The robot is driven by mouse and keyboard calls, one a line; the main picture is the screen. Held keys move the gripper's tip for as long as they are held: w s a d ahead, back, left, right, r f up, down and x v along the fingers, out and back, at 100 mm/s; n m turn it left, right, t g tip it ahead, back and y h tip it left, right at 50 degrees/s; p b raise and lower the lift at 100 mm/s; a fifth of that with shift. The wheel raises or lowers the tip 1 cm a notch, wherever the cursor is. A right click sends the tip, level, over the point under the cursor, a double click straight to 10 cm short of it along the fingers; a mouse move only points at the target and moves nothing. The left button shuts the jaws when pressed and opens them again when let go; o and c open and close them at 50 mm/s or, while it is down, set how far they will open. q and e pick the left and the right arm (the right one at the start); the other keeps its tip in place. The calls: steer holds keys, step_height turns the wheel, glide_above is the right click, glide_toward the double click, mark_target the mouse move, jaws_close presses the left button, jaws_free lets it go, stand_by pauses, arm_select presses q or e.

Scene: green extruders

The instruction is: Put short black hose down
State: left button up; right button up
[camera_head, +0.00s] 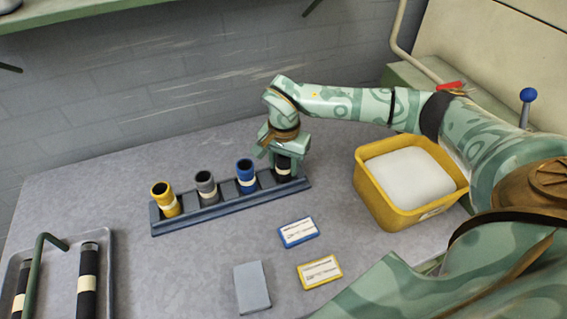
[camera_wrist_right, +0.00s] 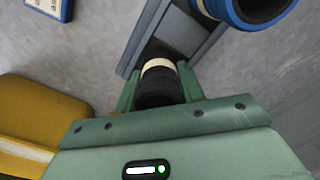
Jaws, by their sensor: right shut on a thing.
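The short black hose (camera_head: 283,172), with a cream band, stands upright at the right end of the dark rack (camera_head: 233,207) on the table. My right gripper (camera_head: 284,150) is shut on the hose from above. In the right wrist view the hose (camera_wrist_right: 158,82) sits between the fingers of my right gripper (camera_wrist_right: 160,90), its banded end at the rack (camera_wrist_right: 178,28). Whether its end rests fully in the rack is hard to tell. My left gripper is not in view.
Blue (camera_head: 246,176), grey (camera_head: 206,186) and yellow (camera_head: 165,199) hoses stand in the rack left of the black one. A yellow bin (camera_head: 372,196) is at the right. Cards and a grey block (camera_head: 252,287) lie in front. A tray (camera_head: 62,262) with longer black hoses is at the left.

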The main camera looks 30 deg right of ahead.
steer(key=o, duration=1.1)
step_height(320, 180, up, 12)
steer(key=p, duration=0.2)
steer(key=shift+r+p, duration=0.15)
steer(key=shift+p, duration=0.25)
